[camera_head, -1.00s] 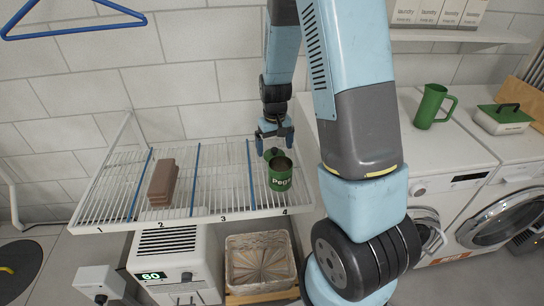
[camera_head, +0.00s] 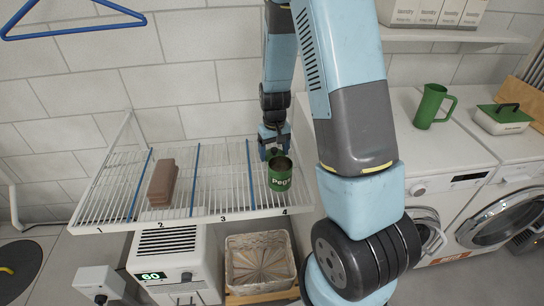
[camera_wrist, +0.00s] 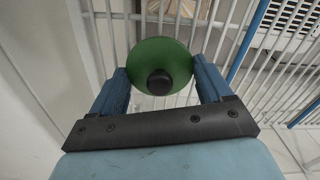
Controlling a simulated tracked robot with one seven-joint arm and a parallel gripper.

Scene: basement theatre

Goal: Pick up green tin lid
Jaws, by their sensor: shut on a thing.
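The green tin lid (camera_wrist: 175,60) is a round green disc with a black knob, seen face-on in the wrist view. My gripper (camera_wrist: 160,72) is shut on it, with one blue finger at each side of its rim. In the head view my gripper (camera_head: 272,146) is low over the wire rack, just behind the open green tin (camera_head: 280,183) marked "Pegs". The tin stands upright in the section numbered 4. In the head view the lid is small and mostly hidden by the fingers, so its exact height over the rack is hard to tell.
The white wire rack (camera_head: 225,196) has blue dividers and numbered sections. A brown block (camera_head: 162,181) lies in section 2. A green mug (camera_head: 433,106) and a green-lidded box (camera_head: 503,118) stand on the washing machines. A blue hanger (camera_head: 75,28) is at top left. Section 3 is clear.

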